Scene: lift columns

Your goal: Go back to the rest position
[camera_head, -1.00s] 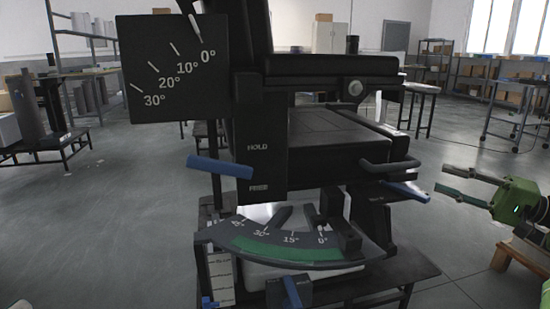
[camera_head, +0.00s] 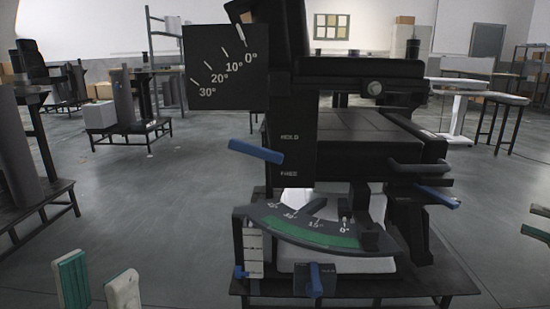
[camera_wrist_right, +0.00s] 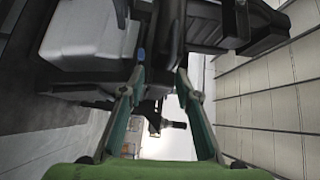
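My left gripper (camera_head: 98,266) stands at the bottom left of the head view, its two green-and-pale fingers apart and empty, clear of the lift column. My right gripper (camera_head: 528,219) shows only as two separated fingertips at the right edge, to the right of the column's blue lever. In the right wrist view its fingers (camera_wrist_right: 161,64) are apart with nothing held between them. The black lift column (camera_head: 345,140) fills the middle, with a tilt plate (camera_head: 226,68), a blue handle (camera_head: 256,151) near HOLD and FREE, and a green-banded angle scale (camera_head: 305,231).
The column stands on a dark low table (camera_head: 460,283). A blue-tipped lever (camera_head: 438,197) sticks out on its right side, near my right fingertips. Low dark stands (camera_head: 130,130) are at the left. Grey floor (camera_head: 160,215) lies open between them and the column.

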